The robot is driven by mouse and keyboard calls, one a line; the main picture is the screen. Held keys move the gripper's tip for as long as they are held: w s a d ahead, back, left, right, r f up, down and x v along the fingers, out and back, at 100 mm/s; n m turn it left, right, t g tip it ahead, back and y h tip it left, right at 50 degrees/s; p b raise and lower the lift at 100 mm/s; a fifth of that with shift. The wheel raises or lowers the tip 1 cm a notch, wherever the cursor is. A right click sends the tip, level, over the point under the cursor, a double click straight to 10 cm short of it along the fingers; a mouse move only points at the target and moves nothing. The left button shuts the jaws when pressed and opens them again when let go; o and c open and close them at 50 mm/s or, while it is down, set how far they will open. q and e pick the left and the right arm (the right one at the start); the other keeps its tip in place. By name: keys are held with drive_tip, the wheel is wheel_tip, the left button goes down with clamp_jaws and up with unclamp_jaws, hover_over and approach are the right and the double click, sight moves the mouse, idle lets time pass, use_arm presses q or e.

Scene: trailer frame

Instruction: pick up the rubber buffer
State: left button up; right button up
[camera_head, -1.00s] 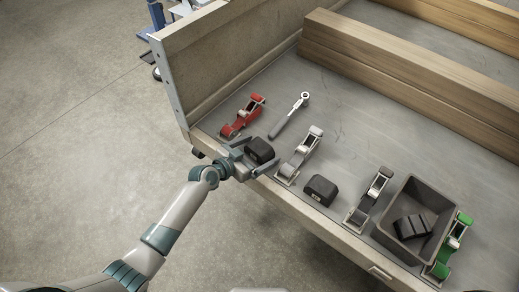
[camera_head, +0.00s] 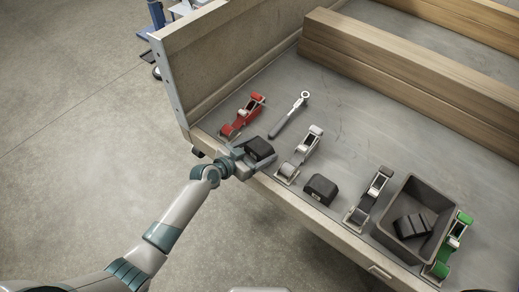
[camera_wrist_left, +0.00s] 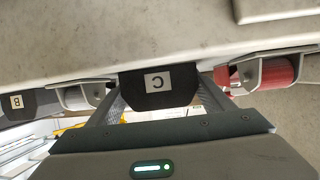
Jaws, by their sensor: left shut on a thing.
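A black rubber buffer (camera_head: 259,148) sits near the front edge of the trailer bed, between a red ratchet buckle and a grey one. My left gripper (camera_head: 254,153) is shut on it, its fingers on either side. My right gripper is not in view.
The red buckle (camera_head: 242,115) and grey buckle (camera_head: 300,155) stand close on either side. A ratchet wrench (camera_head: 289,115) lies behind. A grey bin (camera_head: 434,193) holding black pieces stands right, between a dark buckle (camera_head: 369,199) and a green one (camera_head: 455,243). Timber beams (camera_head: 400,80) lie behind.

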sight(260, 145)
use_arm(q)
drive_tip(key=shift+r, duration=0.1)
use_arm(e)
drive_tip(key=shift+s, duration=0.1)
use_arm(q)
drive_tip(key=shift+r, duration=0.45)
wheel_tip(260, 145, up, 4)
drive_tip(key=shift+d+f, duration=0.15)
drive_tip(key=shift+f, duration=0.1)
drive_tip(key=s+d+r, duration=0.1)
drive_tip(key=d+r, duration=0.1)
drive_tip(key=d, duration=0.1)
drive_tip(key=s+d+r, duration=0.1)
drive_tip(key=s+d, duration=0.1)
drive_tip(key=s+d+r, duration=0.2)
drive_tip(key=d, duration=0.1)
drive_tip(key=shift+s+d+r+b, duration=0.15)
drive_tip(key=shift+d+r+b, duration=0.2)
drive_tip(key=shift+b, duration=0.05)
drive_tip(key=shift+s+d+r, duration=0.3)
drive_tip(key=shift+d+r, duration=0.1)
drive_tip(key=shift+d, duration=0.15)
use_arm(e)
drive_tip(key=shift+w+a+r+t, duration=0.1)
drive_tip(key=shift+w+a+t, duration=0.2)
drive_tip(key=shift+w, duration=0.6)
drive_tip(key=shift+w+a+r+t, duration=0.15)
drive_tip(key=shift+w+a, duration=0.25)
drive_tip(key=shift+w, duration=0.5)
